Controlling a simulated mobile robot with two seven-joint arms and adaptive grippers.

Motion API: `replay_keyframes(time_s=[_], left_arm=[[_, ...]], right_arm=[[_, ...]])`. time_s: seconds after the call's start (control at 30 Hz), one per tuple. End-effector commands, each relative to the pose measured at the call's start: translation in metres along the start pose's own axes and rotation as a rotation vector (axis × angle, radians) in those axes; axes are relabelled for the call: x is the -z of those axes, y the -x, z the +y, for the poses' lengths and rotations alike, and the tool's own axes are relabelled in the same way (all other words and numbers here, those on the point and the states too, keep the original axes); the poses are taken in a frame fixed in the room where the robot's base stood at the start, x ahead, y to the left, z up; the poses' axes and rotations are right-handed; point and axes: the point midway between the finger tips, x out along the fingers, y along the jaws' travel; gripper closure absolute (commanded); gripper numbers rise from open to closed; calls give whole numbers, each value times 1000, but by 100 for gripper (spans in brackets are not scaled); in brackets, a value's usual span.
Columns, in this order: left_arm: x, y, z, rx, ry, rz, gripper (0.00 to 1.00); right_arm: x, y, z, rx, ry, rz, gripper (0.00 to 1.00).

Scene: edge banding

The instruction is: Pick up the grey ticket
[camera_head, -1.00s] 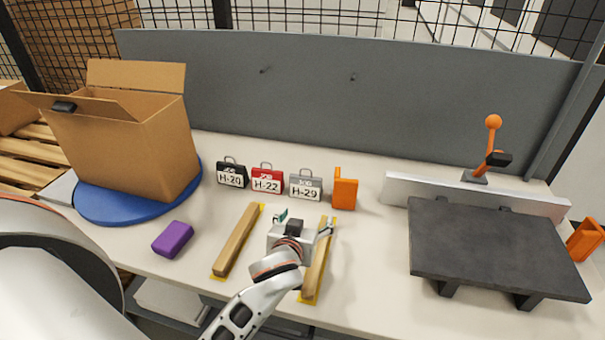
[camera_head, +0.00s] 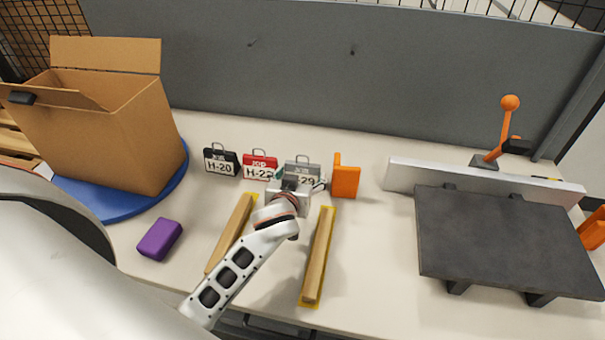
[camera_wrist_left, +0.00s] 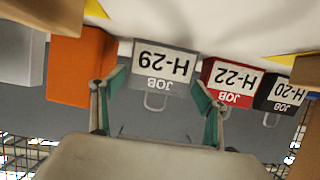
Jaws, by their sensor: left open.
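The grey ticket (camera_head: 302,164), marked H-29 with a wire loop on top, stands on the table between the red ticket and an orange block. In the left wrist view the grey ticket (camera_wrist_left: 161,68) appears upside down, between and beyond the fingertips. My left gripper (camera_head: 296,183) is open in front of it and hides part of its face in the head view. The open fingers also show in the left wrist view (camera_wrist_left: 157,95), with nothing held. Contact with the ticket cannot be told. My right gripper is not in view.
The red H-22 ticket (camera_head: 260,166) and black H-20 ticket (camera_head: 221,161) stand to the left. The orange block (camera_head: 346,180) is close on the right. Two wooden strips (camera_head: 319,256) (camera_head: 230,234) and a purple block (camera_head: 160,239) lie nearer. A cardboard box (camera_head: 100,130) stands left.

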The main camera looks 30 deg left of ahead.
Motion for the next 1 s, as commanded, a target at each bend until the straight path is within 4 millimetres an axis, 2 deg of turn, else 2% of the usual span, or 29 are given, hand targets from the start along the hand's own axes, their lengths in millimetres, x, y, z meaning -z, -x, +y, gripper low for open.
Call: replay_keyframes(time_s=[0.1, 0.3, 0.5, 0.53, 0.6, 1.0], left_arm=[[3, -19, -1, 0, -3, 2, 26], [2, -35, -1, 0, 0, 1, 26], [1, -35, -1, 0, 1, 1, 26], [1, -35, -1, 0, 1, 1, 29], [1, -35, -1, 0, 1, 1, 42], [3, -34, -1, 0, 2, 1, 43]], right_arm=[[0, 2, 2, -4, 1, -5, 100], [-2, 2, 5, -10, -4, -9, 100], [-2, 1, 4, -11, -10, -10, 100], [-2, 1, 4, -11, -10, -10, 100], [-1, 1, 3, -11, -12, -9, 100], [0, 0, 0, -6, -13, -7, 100]])
